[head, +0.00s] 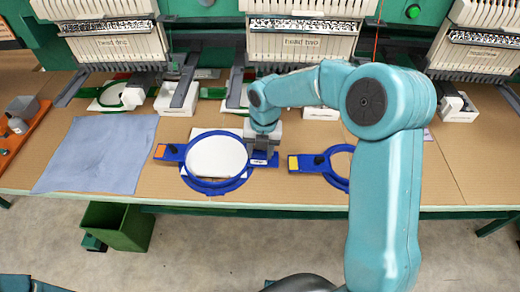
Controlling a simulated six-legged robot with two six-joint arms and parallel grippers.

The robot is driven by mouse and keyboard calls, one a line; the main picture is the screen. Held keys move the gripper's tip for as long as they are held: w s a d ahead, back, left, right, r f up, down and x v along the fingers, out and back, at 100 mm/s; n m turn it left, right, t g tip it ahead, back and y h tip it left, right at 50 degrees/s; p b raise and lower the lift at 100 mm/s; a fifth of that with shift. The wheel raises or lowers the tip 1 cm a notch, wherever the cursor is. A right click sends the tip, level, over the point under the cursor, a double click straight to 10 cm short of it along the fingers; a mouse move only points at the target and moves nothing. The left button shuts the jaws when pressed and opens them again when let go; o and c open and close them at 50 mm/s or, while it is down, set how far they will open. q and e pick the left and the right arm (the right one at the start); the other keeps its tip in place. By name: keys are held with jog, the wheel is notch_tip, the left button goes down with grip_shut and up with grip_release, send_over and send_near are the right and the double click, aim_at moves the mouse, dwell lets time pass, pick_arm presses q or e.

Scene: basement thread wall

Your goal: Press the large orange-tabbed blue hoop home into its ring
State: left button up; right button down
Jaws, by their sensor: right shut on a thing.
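The large blue hoop (209,182) lies at the middle of the table, with a white round surface inside it. Its orange tab (161,151) points left. A second blue edge shows just below its near rim; this may be the ring, and I cannot tell how far the hoop sits in it. My right gripper (262,158) is at the hoop's right side, pointing down, shut on the hoop's right-hand end. The arm hides part of that end. My left gripper is out of view.
A smaller blue hoop with a yellow tab (293,163) lies to the right, partly behind my right arm. A blue-grey cloth (97,153) lies left. An orange tray (18,135) is at far left. Embroidery heads (303,45) and white blocks (177,100) stand behind. A green bin (118,226) is below.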

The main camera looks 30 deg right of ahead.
jog(key=shift+s+f, duration=0.2)
jog(key=shift+f, duration=0.15)
jog(key=shift+c, duration=2.2)
grip_release()
jog(key=shift+w+f, duration=0.1)
notch_tip(320, 180, up, 17)
jog(key=shift+s+d+f+p, duration=0.2)
jog(key=shift+s+d+p, duration=0.1)
jog(key=shift+d+p, duration=0.15)
